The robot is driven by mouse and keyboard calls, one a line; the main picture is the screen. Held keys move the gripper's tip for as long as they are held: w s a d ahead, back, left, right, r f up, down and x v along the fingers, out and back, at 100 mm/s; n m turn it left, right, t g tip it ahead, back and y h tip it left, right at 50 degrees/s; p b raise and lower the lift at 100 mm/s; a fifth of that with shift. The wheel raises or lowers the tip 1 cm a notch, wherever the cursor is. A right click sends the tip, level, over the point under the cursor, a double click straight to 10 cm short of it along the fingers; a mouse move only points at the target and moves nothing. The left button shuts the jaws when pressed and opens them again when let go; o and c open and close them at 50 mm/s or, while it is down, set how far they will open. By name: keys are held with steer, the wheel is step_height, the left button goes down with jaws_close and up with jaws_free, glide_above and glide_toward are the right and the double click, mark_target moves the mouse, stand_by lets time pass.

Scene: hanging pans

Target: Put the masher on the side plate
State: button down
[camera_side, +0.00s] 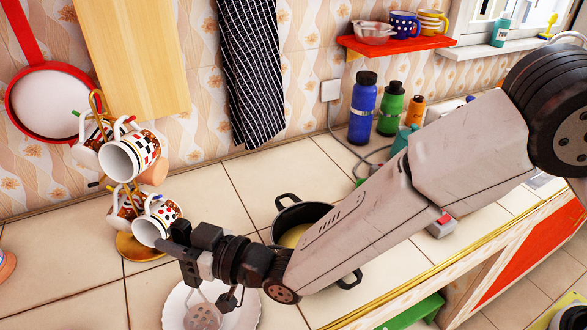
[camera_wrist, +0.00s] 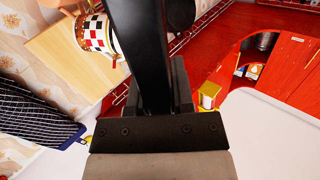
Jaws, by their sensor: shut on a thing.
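My gripper (camera_side: 196,264) is at the lower left of the side view, above the white side plate (camera_side: 172,314). It is shut on the masher. The grey perforated masher head (camera_side: 203,316) shows below the gripper, over the plate. I cannot tell whether it touches the plate. My gripper hides part of the masher and of the plate's far rim. In the wrist view a dark, long handle (camera_wrist: 152,65) stands between the jaws.
A mug tree with several patterned mugs (camera_side: 130,158) stands close behind my gripper. A black pot (camera_side: 293,212) is behind my forearm. Bottles (camera_side: 364,110) stand along the wall. Bare tiles (camera_side: 60,280) lie left of the plate.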

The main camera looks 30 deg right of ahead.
steer(key=shift+f, duration=0.55)
steer(key=shift+c, duration=2)
jaws_free()
steer(key=shift+d, duration=0.1)
steer(key=v, duration=0.7)
steer(key=shift+s+d, duration=0.25)
steer(key=shift+s, duration=0.05)
